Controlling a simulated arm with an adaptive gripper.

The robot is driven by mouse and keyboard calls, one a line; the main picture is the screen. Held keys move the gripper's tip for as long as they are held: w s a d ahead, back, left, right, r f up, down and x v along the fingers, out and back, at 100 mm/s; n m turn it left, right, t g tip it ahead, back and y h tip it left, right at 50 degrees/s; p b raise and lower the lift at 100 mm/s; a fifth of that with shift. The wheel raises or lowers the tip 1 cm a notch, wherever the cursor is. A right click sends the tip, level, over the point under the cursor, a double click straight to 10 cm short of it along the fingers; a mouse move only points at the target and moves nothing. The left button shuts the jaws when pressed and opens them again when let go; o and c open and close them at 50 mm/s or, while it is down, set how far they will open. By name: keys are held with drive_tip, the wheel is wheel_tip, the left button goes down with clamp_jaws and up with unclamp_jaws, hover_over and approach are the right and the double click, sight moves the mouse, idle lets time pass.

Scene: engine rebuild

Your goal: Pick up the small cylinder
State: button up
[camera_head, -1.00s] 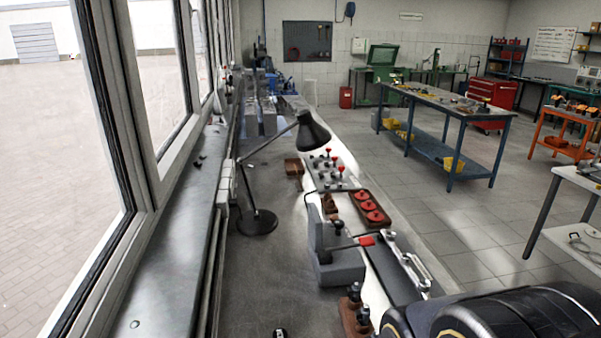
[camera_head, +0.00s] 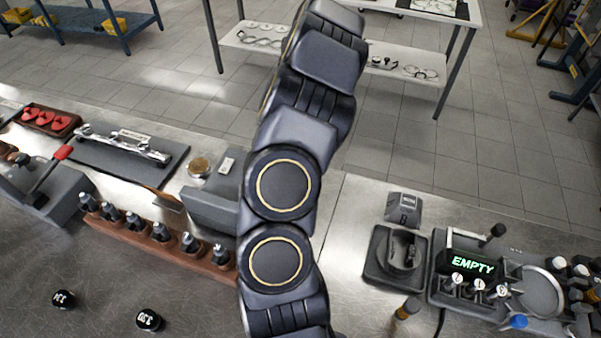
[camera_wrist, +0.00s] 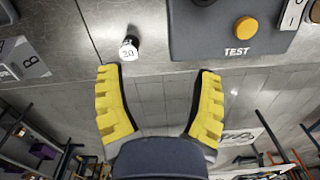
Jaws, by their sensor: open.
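Several small cylinders are in view, and I cannot tell which one the task means. In the wrist view, a small dark cylinder (camera_wrist: 129,47) with a white numbered end stands on the metal bench near the edge. My gripper (camera_wrist: 158,73) is open and empty, with yellow ribbed fingers. The cylinder lies beyond the left fingertip, apart from it. In the head view, two dark cylinders with white labels, one at left (camera_head: 63,299) and one to its right (camera_head: 149,319), are on the grey bench. My gripper is outside the head view; my arm crosses its middle.
A grey box with an orange button marked TEST (camera_wrist: 235,30) is at the wrist view's upper right. A wooden rack (camera_head: 150,245) holds several dark-topped pieces. A display reading EMPTY (camera_head: 472,266) stands among small pegs at right. Bare bench (camera_head: 345,240) shows right of my arm.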

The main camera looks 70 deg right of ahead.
drive_tip(key=s+d+f, duration=0.1)
drive_tip(key=s+d+f+m, duration=0.1)
drive_tip(key=s, duration=0.1)
drive_tip(key=s+f+m, duration=0.1)
drive_tip(key=s, duration=0.1)
drive_tip(key=shift+s+d, duration=0.1)
drive_tip(key=shift+d, duration=0.3)
drive_tip(key=f, duration=0.2)
drive_tip(key=shift+s+d+f, duration=0.15)
drive_tip(key=shift+s+f, duration=0.15)
drive_tip(key=f, duration=0.3)
drive_tip(key=a+f, duration=0.1)
drive_tip(key=f, duration=0.1)
drive_tip(key=shift+w, duration=0.4)
drive_tip(key=shift+d+f, duration=0.1)
drive_tip(key=shift+f, duration=0.25)
clamp_jaws()
